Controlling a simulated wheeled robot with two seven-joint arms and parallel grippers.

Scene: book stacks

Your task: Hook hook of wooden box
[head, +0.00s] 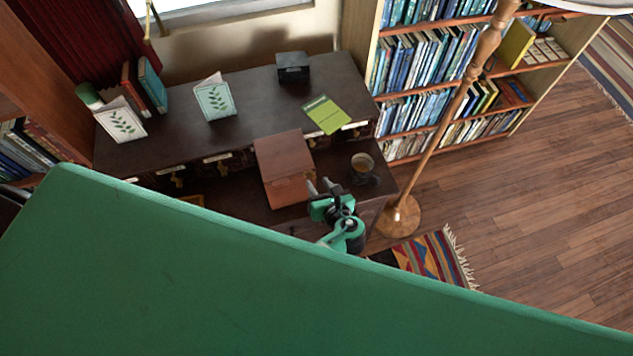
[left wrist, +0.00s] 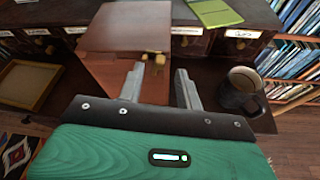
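The reddish-brown wooden box (head: 284,160) stands on the dark desk in the head view, with its lid down. In the left wrist view the box (left wrist: 124,32) is straight ahead, and a small brass hook (left wrist: 155,58) shows at the lid's edge on its front. I cannot tell whether the hook is fastened. My left gripper (head: 322,187) is just right of the box's front in the head view. In the left wrist view its two fingers (left wrist: 159,85) are apart with nothing between them, short of the hook. My right gripper is not in view.
A dark mug (head: 362,170) stands close right of the box and gripper; it is also in the left wrist view (left wrist: 238,98). A wooden tray (left wrist: 28,84) lies left of the box. A green booklet (head: 325,114) lies on the raised shelf. A floor lamp (head: 440,125) stands right of the desk.

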